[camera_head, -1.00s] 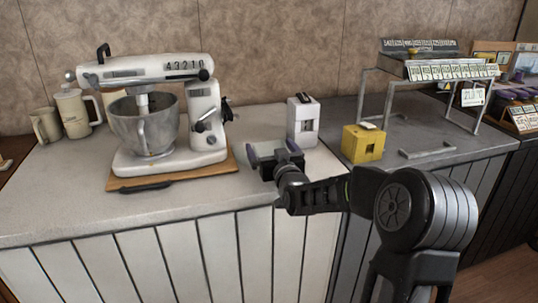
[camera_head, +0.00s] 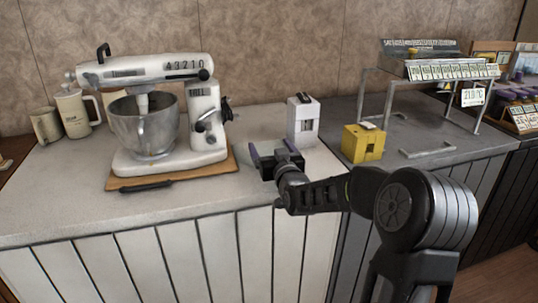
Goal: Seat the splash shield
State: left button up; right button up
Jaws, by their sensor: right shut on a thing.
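A white stand mixer (camera_head: 205,125) with its head level stands on a wooden board (camera_head: 215,172) at the left of the counter. A steel bowl (camera_head: 145,130) sits under its head, and the beater shaft reaches down into the bowl. My right gripper (camera_head: 272,152) is over the light counter, right of the mixer and apart from it. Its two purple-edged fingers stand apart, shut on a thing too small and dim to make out. I cannot pick out the splash shield for certain. My left gripper is not in view.
A white box (camera_head: 303,122) stands just behind my right gripper, and a yellow box (camera_head: 363,144) is to its right. A metal rack (camera_head: 388,100) stands on the dark counter. Cream jugs (camera_head: 74,115) are left of the mixer. The front left counter is clear.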

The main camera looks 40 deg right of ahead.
jog(key=shift+s+r, duration=0.1)
jog(key=shift+r, duration=0.05)
jog(key=shift+s+a+r, duration=0.15)
jog(key=shift+s+r, duration=0.25)
jog(key=shift+r, duration=0.05)
jog(key=s+a+r, duration=0.4)
jog(key=s+r, duration=0.2)
jog(key=s, duration=0.6)
jog(key=shift+s+a+r, duration=0.15)
jog(key=shift+a+r, duration=0.05)
jog(key=shift+r, duration=0.2)
